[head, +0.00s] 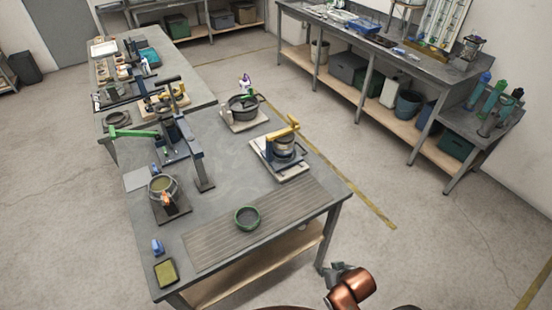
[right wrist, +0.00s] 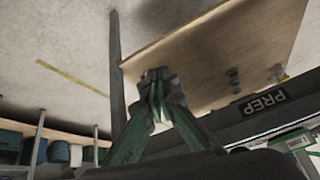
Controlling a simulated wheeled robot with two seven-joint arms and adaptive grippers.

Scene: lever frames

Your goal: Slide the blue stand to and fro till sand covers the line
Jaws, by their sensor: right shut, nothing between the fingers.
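I cannot tell for sure which piece is the blue stand. A blue-grey upright frame (head: 203,178) stands on the left half of the near bench. Beside it a pot (head: 162,183) with tan contents, perhaps sand, sits on a dark base with an orange piece at its front. No line can be made out. My right gripper (head: 337,270) is low off the near bench's right front corner, apart from everything on top. In the right wrist view its fingers (right wrist: 157,88) are together and empty, in front of the bench's wooden shelf. My left gripper is not in view.
The near bench (head: 236,165) also bears a yellow-handled press (head: 283,148), a black pot (head: 243,106), a green ring-shaped dish (head: 247,217) on a ribbed mat (head: 285,220), a small blue piece (head: 158,246) and a yellow-topped block (head: 166,272). Floor is clear to the right.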

